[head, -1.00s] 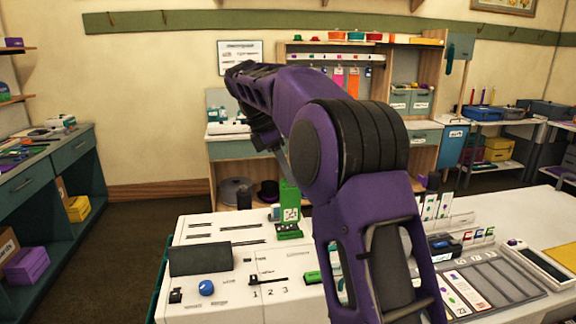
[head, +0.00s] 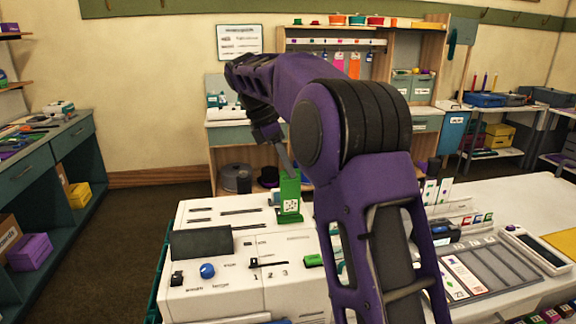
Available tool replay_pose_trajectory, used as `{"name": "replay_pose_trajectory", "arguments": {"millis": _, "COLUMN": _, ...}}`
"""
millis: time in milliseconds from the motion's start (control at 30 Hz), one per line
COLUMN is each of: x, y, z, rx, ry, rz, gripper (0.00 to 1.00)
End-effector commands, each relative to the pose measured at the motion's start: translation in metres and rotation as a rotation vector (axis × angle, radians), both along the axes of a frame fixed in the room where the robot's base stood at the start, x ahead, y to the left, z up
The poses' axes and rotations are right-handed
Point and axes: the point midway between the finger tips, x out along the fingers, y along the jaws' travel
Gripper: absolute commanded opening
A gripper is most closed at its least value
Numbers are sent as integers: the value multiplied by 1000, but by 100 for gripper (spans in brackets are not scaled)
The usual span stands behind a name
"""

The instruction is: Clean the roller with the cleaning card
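My gripper (head: 286,165) points down at the back of the white panel (head: 240,297), its tip at the top edge of a tall green card (head: 289,186). It appears shut on the card, though the fingers are small and partly hidden. The card is upright and carries a white label with dark marks. Its lower end meets a low green base (head: 290,218) on the panel; I cannot tell how deep it sits. I cannot make out the roller.
The panel has a blue knob (head: 207,271), a dark screen (head: 202,243) and a black slider (head: 268,262). A grey tray with cards (head: 490,270) lies to the right. My arm hides the middle. The floor (head: 120,240) at left is clear.

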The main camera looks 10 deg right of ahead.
Motion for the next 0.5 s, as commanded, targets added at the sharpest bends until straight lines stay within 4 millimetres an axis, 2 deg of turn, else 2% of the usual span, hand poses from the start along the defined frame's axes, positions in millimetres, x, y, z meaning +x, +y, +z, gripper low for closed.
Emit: {"name": "replay_pose_trajectory", "arguments": {"millis": 500, "x": 0, "y": 0, "z": -13, "rx": 0, "ry": 0, "rz": 1, "gripper": 0}}
